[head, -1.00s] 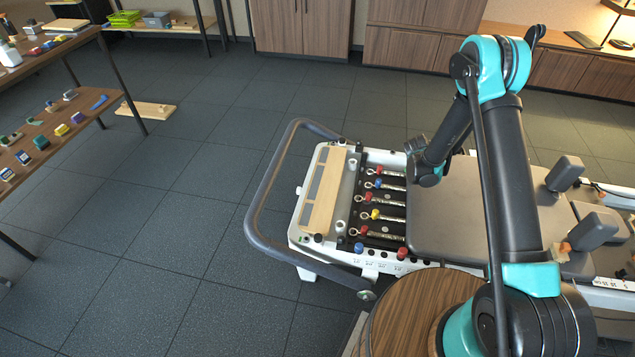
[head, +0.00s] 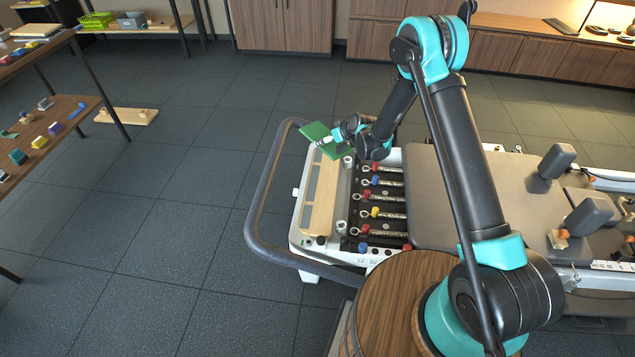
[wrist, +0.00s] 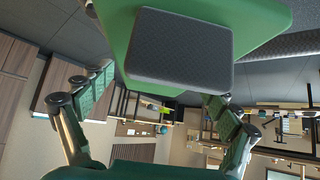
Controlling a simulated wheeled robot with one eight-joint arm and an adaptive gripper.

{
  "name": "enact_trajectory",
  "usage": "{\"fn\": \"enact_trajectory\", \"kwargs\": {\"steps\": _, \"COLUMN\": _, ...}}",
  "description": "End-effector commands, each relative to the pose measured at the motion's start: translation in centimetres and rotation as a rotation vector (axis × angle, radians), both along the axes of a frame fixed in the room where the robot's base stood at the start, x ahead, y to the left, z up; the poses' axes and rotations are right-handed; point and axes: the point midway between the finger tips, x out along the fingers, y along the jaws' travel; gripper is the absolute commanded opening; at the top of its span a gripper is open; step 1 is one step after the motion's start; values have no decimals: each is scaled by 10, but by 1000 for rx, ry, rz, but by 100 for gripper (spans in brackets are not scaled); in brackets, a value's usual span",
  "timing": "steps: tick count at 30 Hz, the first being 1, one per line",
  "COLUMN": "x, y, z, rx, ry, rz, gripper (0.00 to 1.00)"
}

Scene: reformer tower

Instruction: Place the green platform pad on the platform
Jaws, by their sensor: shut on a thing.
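The green platform pad (head: 318,131) is held in my gripper (head: 332,140), tilted, above the far end of the wooden platform in the head view. In the wrist view, the pad (wrist: 275,18) fills the top middle and bears a dark grey textured panel (wrist: 180,48). The fingers of my gripper (wrist: 160,92) show on either side of it, shut on it; the exact contact is partly hidden. The platform (head: 322,200) is a pale wooden board with darker strips at the left end of the white-framed reformer. The pad appears apart from it.
A grey curved bar (head: 255,200) surrounds the platform's left side. Springs with coloured knobs (head: 376,196) lie to its right, beside the grey carriage (head: 440,190). A wooden round stool-like top (head: 395,290) is in front. Shelves with small items (head: 40,140) stand at left.

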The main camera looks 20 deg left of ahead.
Motion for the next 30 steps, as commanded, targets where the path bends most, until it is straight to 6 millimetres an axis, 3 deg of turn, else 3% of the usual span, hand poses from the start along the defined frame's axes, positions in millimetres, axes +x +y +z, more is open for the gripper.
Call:
{"fn": "enact_trajectory", "kwargs": {"steps": 5, "x": -1, "y": 4, "z": -21, "rx": 0, "ry": -1, "rz": 15, "gripper": 42}}
{"fn": "enact_trajectory", "kwargs": {"steps": 21, "x": -1, "y": 3, "z": -141, "rx": 0, "ry": -1, "rz": 13, "gripper": 42}}
{"fn": "enact_trajectory", "kwargs": {"steps": 30, "x": -1, "y": 3, "z": -164, "rx": -1, "ry": -1, "rz": 13, "gripper": 42}}
